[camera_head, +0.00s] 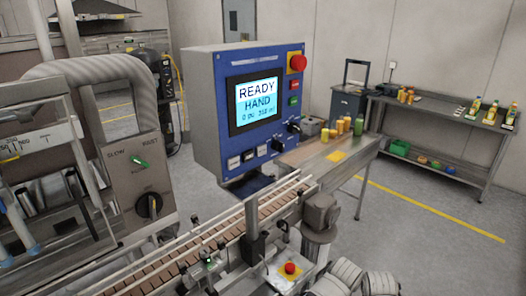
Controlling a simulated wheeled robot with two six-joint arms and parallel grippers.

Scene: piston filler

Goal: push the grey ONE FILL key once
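The blue control panel (213,110) stands on a post at the centre. Its lit screen (256,103) reads READY, HAND and a small line that is hard to read. A row of small keys runs along the panel's lower edge: a pale left key (234,162), a middle key (248,156) and a right key (262,150). Their labels are too small to read, so I cannot tell which one is ONE FILL. Neither of my grippers is in view, and nothing covers the keys.
The panel also carries a red mushroom button (297,63), a green button (294,100) and dark knobs (278,145). A conveyor (190,252) runs below it. A grey box with a knob (138,185) stands left. A shelf (445,120) with bottles stands right; the floor before it is clear.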

